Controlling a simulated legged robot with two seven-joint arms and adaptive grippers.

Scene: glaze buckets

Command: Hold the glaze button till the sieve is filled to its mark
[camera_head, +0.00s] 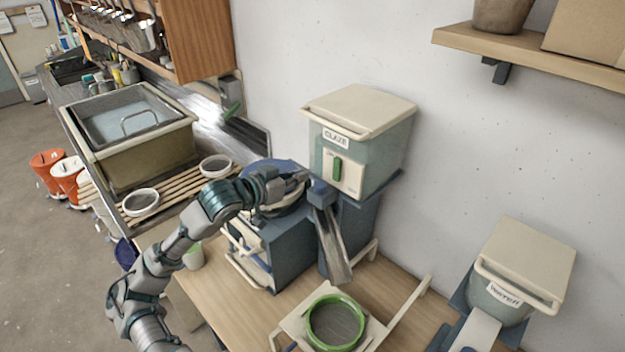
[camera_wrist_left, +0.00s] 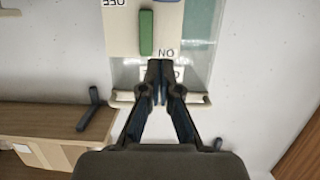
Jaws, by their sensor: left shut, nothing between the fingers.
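The glaze bucket (camera_head: 385,150), with a cream lid and a GLAZE label, stands against the wall. On its front is a pale plate with a green button (camera_head: 337,168). The button also shows in the left wrist view (camera_wrist_left: 146,32), between lettering that appears upside down. My left gripper (camera_head: 305,177) is shut and empty in front of the bucket. Its fingertips (camera_wrist_left: 160,65) are close to the button but look apart from it. The green-rimmed sieve (camera_head: 361,331) sits below the chute (camera_head: 332,245). Its grey mesh shows and I see no glaze in it. Its mark cannot be made out.
A WATER bucket (camera_head: 525,262) stands at the right. A dark blue cabinet (camera_head: 285,258) is under my left arm. A sink tub (camera_head: 150,160) and a slatted rack (camera_head: 180,193) with two small sieves are at the left. A shelf (camera_head: 560,62) hangs top right.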

